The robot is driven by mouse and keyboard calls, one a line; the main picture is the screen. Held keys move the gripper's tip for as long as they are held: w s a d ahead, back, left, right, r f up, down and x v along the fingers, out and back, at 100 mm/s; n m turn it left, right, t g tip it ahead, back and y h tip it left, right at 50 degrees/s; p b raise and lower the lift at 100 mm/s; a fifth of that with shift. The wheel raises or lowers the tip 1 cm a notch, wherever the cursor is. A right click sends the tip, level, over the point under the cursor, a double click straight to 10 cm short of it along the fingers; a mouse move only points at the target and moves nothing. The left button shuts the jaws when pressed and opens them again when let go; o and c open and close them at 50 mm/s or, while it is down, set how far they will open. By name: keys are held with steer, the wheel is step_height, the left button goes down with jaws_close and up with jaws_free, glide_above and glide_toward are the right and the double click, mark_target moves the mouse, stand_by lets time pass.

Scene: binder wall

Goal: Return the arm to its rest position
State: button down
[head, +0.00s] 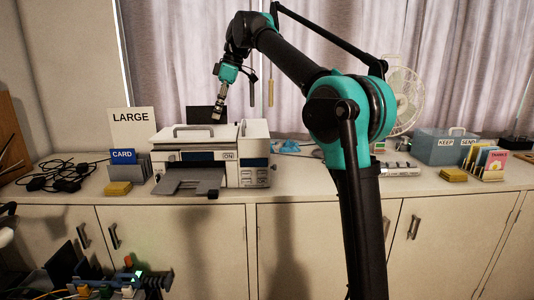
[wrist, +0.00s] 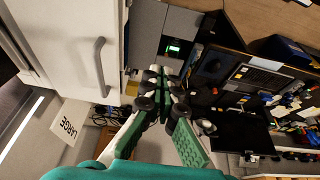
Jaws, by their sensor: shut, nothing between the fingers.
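My arm rises at the right of the head view and bends over to the left in front of the curtain. My gripper (head: 218,102) hangs at its end, pointing down above the printer (head: 212,155), with a clear gap between them. The gripper is shut and empty. In the wrist view my gripper (wrist: 165,98) shows its fingers close together at the tips, with nothing between them. The white printer lid with its grey handle (wrist: 100,65) is at the upper left there.
The white counter (head: 300,180) holds tangled black cables (head: 62,172), a LARGE sign (head: 131,127), a blue CARD holder (head: 124,157), a fan (head: 403,98), a KEEP box (head: 440,146) and a rack of colored cards (head: 488,162).

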steer(key=s+d+f+m+t+h, duration=0.15)
steer(key=d+f+m, duration=0.35)
steer(key=d+f, duration=0.55)
steer(key=s+d+f+m+t, duration=0.1)
steer(key=s+d+f+m, duration=0.3)
steer(key=d+f, duration=0.7)
steer(key=s+d+f+m+t+h, duration=0.1)
steer(key=s+d+f+m, duration=0.3)
steer(key=s+f, duration=0.6)
steer(key=s+d+f+m+t+h, duration=0.1)
steer(key=s+d+f+m, duration=0.4)
steer(key=s+d+f, duration=0.4)
step_height(320, 180, down, 5)
steer(key=shift+s+d+r+m, duration=0.1)
steer(key=shift+s+d+m, duration=0.2)
steer(key=shift+s, duration=0.8)
